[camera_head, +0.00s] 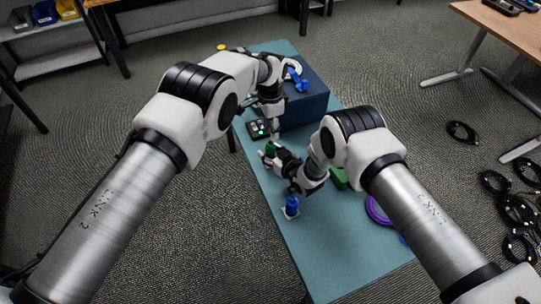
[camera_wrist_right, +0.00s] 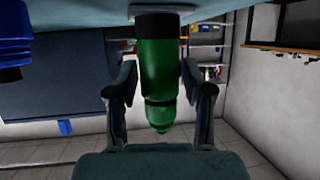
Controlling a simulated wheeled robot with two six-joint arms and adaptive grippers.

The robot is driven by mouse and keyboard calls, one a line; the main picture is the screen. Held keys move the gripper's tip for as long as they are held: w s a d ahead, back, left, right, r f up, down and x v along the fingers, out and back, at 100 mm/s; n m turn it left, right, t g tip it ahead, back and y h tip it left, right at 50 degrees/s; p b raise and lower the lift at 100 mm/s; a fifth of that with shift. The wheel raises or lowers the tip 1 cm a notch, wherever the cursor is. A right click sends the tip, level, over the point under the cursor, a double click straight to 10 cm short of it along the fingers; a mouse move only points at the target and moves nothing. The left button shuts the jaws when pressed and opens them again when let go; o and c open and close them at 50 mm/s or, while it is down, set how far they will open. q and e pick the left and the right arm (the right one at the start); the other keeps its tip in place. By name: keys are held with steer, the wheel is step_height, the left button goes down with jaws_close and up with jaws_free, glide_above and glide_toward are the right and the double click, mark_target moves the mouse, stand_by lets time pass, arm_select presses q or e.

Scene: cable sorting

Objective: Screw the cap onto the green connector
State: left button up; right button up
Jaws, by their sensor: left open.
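The green connector (camera_head: 270,148) stands on the table in the head view, small and partly covered by my arms. In the right wrist view the green connector (camera_wrist_right: 158,75) is upright between the fingers, its pale base toward the table surface at the top. My right gripper (camera_wrist_right: 160,85) has a finger close against each side of it and looks shut on it. In the head view my right gripper (camera_head: 273,155) reaches it from the right. My left gripper (camera_head: 274,132) is open and points down just above and behind it. I cannot make out a separate cap.
A blue connector (camera_head: 292,205) stands on a small pale plate nearer the front. A dark blue box (camera_head: 310,103) and a black device (camera_head: 256,129) are behind. A green block (camera_head: 338,179) and a purple cable coil (camera_head: 376,211) lie right. The front of the table (camera_head: 335,265) is clear.

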jaws_close()
arm_select(q)
steer(key=n, duration=1.3)
steer(key=shift+r, duration=0.1)
steer(key=n, duration=0.9)
steer(key=shift+n, duration=0.4)
steer(key=n, duration=0.5)
steer(key=shift+r, duration=0.1)
steer(key=n, duration=0.3)
steer(key=shift+n, duration=0.4)
arm_select(e)
steer(key=shift+f, duration=0.1)
